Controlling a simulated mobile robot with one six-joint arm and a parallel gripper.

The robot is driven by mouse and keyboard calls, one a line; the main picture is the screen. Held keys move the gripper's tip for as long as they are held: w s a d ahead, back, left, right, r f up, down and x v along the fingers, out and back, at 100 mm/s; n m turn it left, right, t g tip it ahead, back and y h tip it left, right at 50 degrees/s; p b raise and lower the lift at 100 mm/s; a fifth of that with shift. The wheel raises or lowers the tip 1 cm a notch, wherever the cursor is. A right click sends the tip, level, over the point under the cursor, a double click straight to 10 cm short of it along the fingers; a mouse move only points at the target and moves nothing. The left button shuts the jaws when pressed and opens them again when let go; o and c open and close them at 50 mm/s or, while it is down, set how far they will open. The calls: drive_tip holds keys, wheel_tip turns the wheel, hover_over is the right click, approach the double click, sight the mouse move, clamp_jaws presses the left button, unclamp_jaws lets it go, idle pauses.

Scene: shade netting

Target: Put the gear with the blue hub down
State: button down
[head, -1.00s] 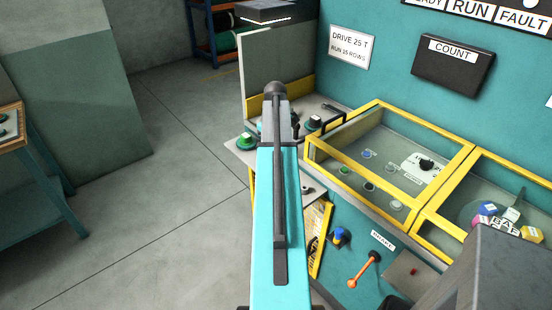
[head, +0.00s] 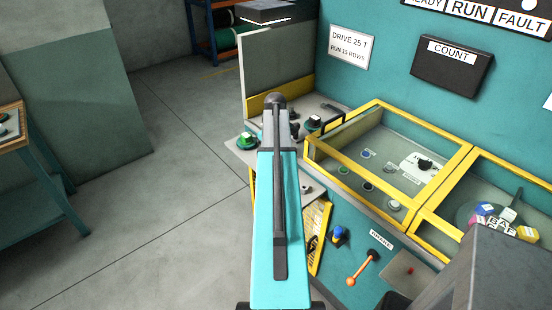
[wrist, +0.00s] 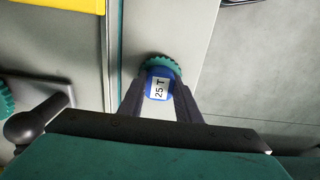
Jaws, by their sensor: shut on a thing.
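In the wrist view, my gripper (wrist: 160,96) is shut on the blue hub of the gear. The gear with the blue hub (wrist: 161,66) has a teal toothed rim, and its hub carries a white label reading "25 T". It is over a light grey ledge (wrist: 190,30); I cannot tell whether it touches it. In the head view, my arm hides the gripper and the held gear.
A dark handle (wrist: 30,125) and a teal toothed edge (wrist: 5,98) are at the left of the wrist view. Yellow-framed covers (head: 390,150) stand right of my arm. An orange lever (head: 358,270) is on the teal front.

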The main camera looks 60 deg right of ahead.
drive_tip(key=shift+f, duration=0.1)
drive_tip(key=c, duration=1.3)
unclamp_jaws()
drive_tip(key=shift+r, duration=0.2)
wheel_tip(320, 180, up, 12)
drive_tip(key=b, duration=0.3)
